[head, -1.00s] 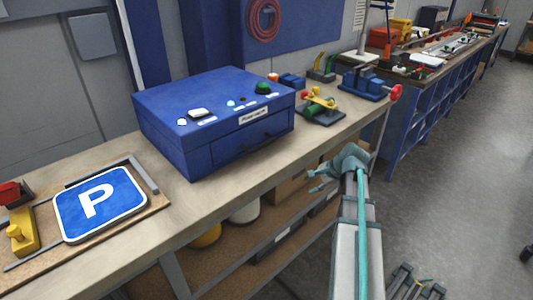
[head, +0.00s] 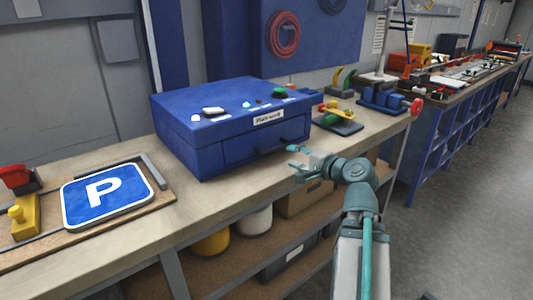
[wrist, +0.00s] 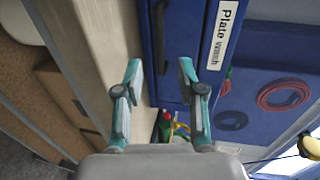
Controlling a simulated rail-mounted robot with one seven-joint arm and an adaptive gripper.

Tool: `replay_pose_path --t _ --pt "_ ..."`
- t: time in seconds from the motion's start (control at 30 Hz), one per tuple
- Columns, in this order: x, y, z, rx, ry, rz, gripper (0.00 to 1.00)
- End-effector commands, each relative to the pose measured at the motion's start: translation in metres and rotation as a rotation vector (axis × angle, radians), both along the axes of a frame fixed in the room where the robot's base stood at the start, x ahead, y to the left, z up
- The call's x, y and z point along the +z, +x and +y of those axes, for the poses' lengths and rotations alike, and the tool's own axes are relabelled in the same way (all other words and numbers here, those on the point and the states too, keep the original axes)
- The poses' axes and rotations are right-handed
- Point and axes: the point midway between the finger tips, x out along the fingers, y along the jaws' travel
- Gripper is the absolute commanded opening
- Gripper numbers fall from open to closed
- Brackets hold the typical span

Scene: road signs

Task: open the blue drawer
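The blue box (head: 175,120) stands on the workbench. Its blue drawer (head: 235,150) is in the front face and looks shut, with a dark bar handle (head: 274,149). My gripper (head: 293,157) is just in front of the right part of the drawer. In the wrist view my gripper (wrist: 158,66) is open and empty, its two fingers spread. The handle (wrist: 160,35) shows upright in that view, between and beyond the fingertips. Whether a finger touches the drawer front I cannot tell.
A label (wrist: 220,35) is on the box front beside the drawer. The parking sign (head: 108,195) lies on a board at left. The bench (head: 195,215) is clear before the box.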

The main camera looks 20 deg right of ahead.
Motion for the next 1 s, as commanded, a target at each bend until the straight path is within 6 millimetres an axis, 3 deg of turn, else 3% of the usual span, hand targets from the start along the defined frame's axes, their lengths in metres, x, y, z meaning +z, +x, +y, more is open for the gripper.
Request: replay_pose_path --t 0.37,1.0 --pt "0.001 0.023 0.006 0.0 0.003 0.006 0.39" --pt "-0.021 0.095 0.024 -0.001 0.001 0.004 0.39"
